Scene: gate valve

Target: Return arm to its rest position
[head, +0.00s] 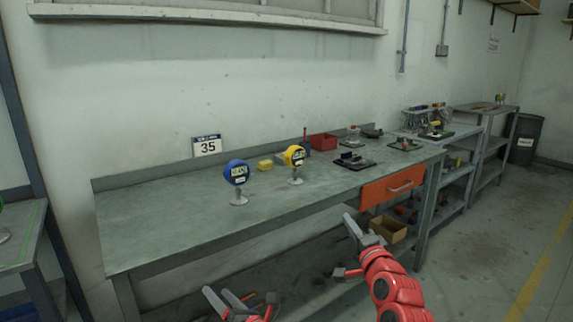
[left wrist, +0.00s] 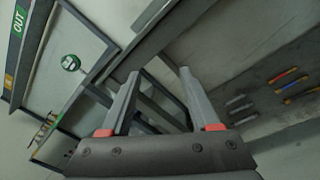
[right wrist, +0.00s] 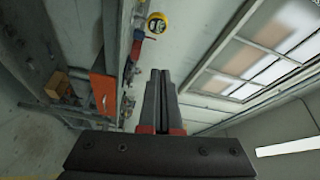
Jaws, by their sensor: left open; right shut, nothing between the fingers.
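My left gripper (head: 228,300) is at the bottom of the head view, low in front of the workbench, open and empty. Its two spread fingers (left wrist: 155,95) fill the middle of the left wrist view. My right gripper (head: 350,228) is raised in front of the bench, below and left of the orange drawer. In the right wrist view its fingers (right wrist: 158,98) are together with nothing between them. A blue round gauge (head: 236,173) and a yellow round gauge (head: 294,157) stand upright on the bench, apart from both grippers.
The long grey workbench (head: 150,215) runs along the wall. Its orange drawer (head: 393,187) is at the right end. A "35" sign (head: 207,146), yellow block (head: 264,165) and red bin (head: 323,142) are at the back. A cardboard box (head: 388,229) sits below. Floor at right is clear.

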